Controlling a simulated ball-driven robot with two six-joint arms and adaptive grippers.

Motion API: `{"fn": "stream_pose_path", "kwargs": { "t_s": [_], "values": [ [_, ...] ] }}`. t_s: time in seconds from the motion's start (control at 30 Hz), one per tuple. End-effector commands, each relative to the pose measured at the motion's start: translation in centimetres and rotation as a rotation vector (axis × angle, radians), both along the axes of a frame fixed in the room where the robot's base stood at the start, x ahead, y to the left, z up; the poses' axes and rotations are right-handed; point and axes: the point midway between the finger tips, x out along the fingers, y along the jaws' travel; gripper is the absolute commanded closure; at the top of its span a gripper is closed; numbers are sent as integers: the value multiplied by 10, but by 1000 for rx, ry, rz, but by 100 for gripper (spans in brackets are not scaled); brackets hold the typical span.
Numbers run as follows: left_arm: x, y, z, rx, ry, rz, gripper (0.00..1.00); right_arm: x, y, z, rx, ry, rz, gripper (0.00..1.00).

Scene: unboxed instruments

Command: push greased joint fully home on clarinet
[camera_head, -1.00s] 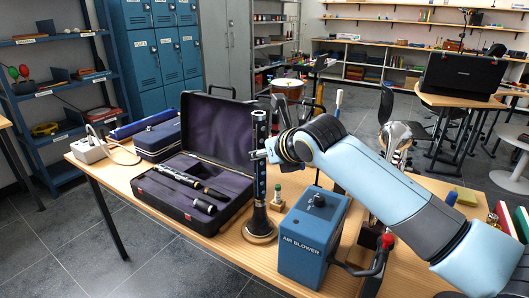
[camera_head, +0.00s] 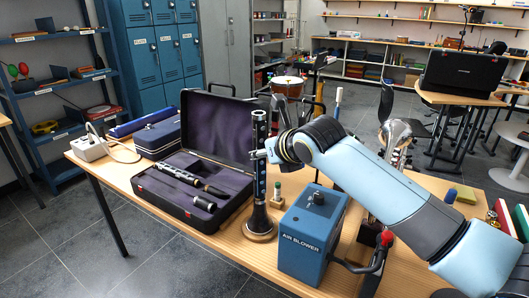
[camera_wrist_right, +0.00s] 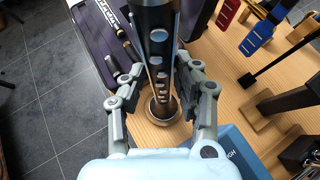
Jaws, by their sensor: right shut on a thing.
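A black clarinet (camera_head: 260,180) with silver keys stands upright on a round wooden-topped base (camera_head: 260,229) on the table. My right gripper (camera_head: 264,154) is shut on the clarinet's upper part. In the right wrist view, the two fingers of the right gripper (camera_wrist_right: 162,88) lie on either side of the clarinet (camera_wrist_right: 157,45). Whether the joint is fully seated cannot be told. An open black case (camera_head: 166,207) with purple lining stands left of the clarinet and holds more clarinet parts (camera_head: 186,178). My left gripper is not in view.
A blue air blower (camera_head: 306,240) stands close to the right of the clarinet. A small bottle (camera_head: 277,192) is just behind. A blue case (camera_head: 157,138) and a white box (camera_head: 88,148) sit at the table's left end.

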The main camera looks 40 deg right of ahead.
Motion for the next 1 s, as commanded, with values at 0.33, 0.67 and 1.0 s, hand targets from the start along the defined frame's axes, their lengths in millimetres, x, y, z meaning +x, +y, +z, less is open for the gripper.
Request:
{"fn": "stream_pose_path", "kwargs": {
  "t_s": [0.33,0.67,1.0],
  "values": [
    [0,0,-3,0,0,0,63,-1,0,-8,1,4,0,100],
    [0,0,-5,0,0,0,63,-1,0,-13,2,8,-2,100],
    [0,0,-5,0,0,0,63,-3,0,-16,3,16,-3,100]
  ]
}}
